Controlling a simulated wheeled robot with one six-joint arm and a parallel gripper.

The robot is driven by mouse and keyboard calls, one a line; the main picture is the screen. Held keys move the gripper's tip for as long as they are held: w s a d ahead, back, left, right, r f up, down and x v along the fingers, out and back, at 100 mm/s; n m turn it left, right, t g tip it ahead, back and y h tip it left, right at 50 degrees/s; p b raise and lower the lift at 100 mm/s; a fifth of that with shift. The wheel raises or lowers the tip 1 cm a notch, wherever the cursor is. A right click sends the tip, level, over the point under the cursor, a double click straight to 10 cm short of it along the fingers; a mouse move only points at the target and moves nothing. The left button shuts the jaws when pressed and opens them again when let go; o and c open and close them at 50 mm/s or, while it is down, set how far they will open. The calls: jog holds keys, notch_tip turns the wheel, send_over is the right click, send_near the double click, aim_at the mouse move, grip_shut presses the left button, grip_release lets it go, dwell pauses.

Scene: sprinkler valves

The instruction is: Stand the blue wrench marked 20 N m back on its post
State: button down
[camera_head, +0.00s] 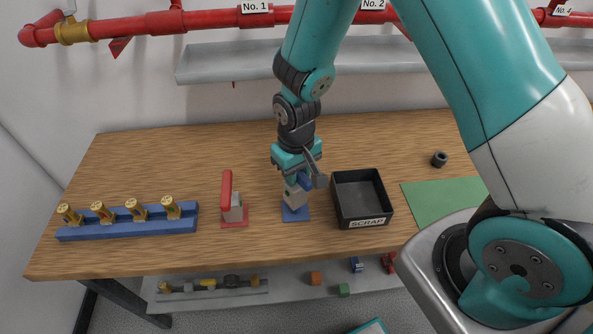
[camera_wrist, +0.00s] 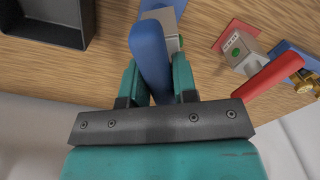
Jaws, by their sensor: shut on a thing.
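My gripper (camera_head: 298,174) points down over the bench and is shut on the blue wrench (camera_head: 305,182). In the wrist view the blue wrench (camera_wrist: 150,55) lies between my two fingers (camera_wrist: 157,82). Its 20 N m marking is not readable. The grey post (camera_head: 295,196) on a blue base plate (camera_head: 295,214) is directly below my gripper. In the wrist view the post (camera_wrist: 166,14) shows behind the wrench, with a green dot on it. The wrench overlaps the post in both views; I cannot tell whether it is seated or just held against it.
A red wrench (camera_head: 226,188) stands on its own post to the left. Left of that is a blue rack (camera_head: 130,225) with several brass valves. The black SCRAP tray (camera_head: 375,220) is close on the right. A green mat (camera_head: 435,200) and a dark fitting (camera_head: 439,159) lie further right.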

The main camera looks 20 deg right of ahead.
jog(key=shift+f+b, duration=1.5)
jog(key=shift+f, duration=0.6)
jog(key=c, duration=0.8)
grip_release()
notch_tip(320, 180, up, 18)
jog(key=shift+f+b, duration=0.2)
jog(key=shift+b, duration=0.35)
jog(key=s+a+r+n+y, duration=0.1)
jog(key=s+r, duration=0.1)
jog(key=s, duration=0.4)
jog(key=s+a+r+n+y, duration=0.1)
jog(key=s+a+r+n, duration=0.1)
jog(key=s, duration=0.4)
jog(key=s+a+r+n+y, duration=0.1)
jog(key=s+r+n+y, duration=0.1)
jog(key=s, duration=0.4)
jog(key=shift+s+a+r, duration=0.1)
jog(key=shift+a+r, duration=0.25)
jog(key=shift+r, duration=0.5)
jog(key=shift+c, duration=0.5)
